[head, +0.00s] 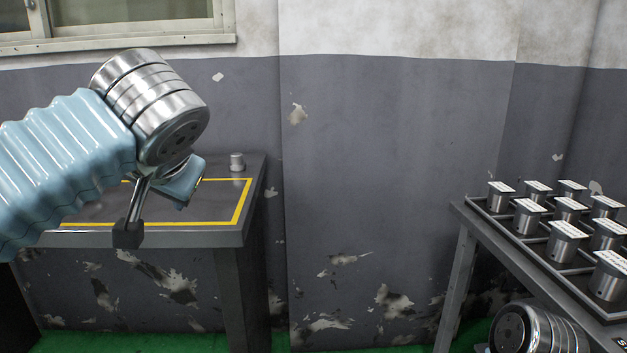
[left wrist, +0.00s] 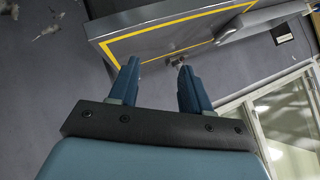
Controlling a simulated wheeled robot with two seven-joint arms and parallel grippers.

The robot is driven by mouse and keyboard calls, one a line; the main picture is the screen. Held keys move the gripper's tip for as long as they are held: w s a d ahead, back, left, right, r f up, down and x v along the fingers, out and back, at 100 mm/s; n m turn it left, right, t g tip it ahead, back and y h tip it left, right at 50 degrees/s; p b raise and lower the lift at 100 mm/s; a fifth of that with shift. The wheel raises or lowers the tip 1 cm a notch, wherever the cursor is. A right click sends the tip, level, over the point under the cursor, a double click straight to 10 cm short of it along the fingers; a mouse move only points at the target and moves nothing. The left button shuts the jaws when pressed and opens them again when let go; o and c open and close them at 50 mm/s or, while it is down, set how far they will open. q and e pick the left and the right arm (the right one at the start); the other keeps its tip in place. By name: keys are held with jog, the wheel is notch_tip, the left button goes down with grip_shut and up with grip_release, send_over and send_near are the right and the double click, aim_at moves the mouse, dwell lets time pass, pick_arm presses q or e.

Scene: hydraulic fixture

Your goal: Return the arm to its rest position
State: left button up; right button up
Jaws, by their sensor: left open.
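My left arm comes in from the left in the head view, with its gripper (head: 181,186) in front of the left table (head: 215,239). In the left wrist view the left gripper (left wrist: 157,62) is open, its two blue fingers apart with nothing held between them. A small metal cylinder (head: 237,161) stands on the table's back right corner, apart from the gripper. A small grey shape, perhaps that cylinder, shows beyond the fingertips in the left wrist view (left wrist: 177,61). My right gripper is out of view; only a metal joint of my right arm shows at bottom right.
A yellow line (head: 241,204) marks the left table's top. At right, a rack (head: 540,236) on another table (head: 459,270) holds several labelled metal cylinders (head: 565,241). Open space lies between the tables, before the grey wall (head: 390,160). A window (head: 130,12) is at upper left.

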pick_arm(q)
jog(key=w+d+f+m+g+h, duration=0.15)
jog(key=w+d+f, duration=0.25)
jog(key=f, duration=0.5)
jog(key=w+d+f+m+g+h, duration=0.15)
jog(key=w+d+f, duration=0.25)
jog(key=f, duration=0.5)
jog(key=d+f+m+g+h, duration=0.1)
jog(key=d+f+g+h, duration=0.2)
jog(key=f, duration=1.6)
jog(key=s+d+f+n+g+h, duration=0.1)
jog(key=s+f, duration=0.4)
jog(key=f, duration=0.5)
jog(key=s+d+f+n+g+h, duration=0.15)
jog(key=s+f, duration=0.25)
jog(key=f, duration=0.6)
jog(key=s+a+f+n, duration=0.3)
jog(key=s+f+n, duration=0.2)
jog(key=s+f, duration=0.6)
jog(key=shift+s+a+f+h, duration=0.25)
jog(key=shift+s+h, duration=0.1)
jog(key=shift+s, duration=0.8)
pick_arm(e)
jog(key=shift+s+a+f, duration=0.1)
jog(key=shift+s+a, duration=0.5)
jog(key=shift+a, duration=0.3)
